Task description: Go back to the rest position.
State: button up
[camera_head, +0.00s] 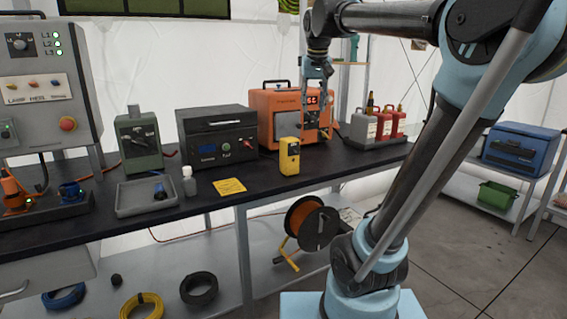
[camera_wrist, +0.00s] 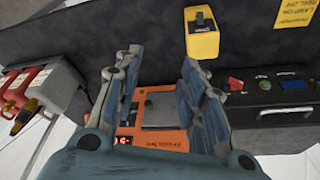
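My gripper (camera_head: 317,97) hangs above the back of the dark workbench (camera_head: 340,168), in front of the orange device with a red display (camera_head: 268,108). In the wrist view my gripper (camera_wrist: 155,65) shows two blue-grey fingers standing well apart with nothing held between them. The orange device also shows in the wrist view (camera_wrist: 150,137), behind and between the fingers. A yellow handheld device (camera_head: 289,156) stands upright on the bench, apart from my gripper; it also shows at the top of the wrist view (camera_wrist: 202,40).
A black box device (camera_head: 218,135), green device (camera_head: 138,140), grey tray (camera_head: 147,196) and yellow card (camera_head: 229,187) are on the bench. Red bottles in a grey carrier (camera_head: 378,128) stand right of the orange device.

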jog(key=s+d+f, duration=0.3)
jog(key=s+f, duration=0.5)
jog(key=f, duration=0.3)
jog(key=s+d+f+g, duration=0.1)
jog(key=s+d+f, duration=0.2)
jog(key=s+f, duration=0.5)
jog(key=s+d+f, duration=0.3)
jog(key=s+f, duration=0.4)
jog(key=f, duration=0.8)
jog(key=shift+s+f+m, duration=0.3)
jog(key=shift+s+f, duration=0.05)
jog(key=shift+s, duration=0.05)
jog(key=shift+w+f, duration=0.2)
jog(key=shift+w, duration=0.3)
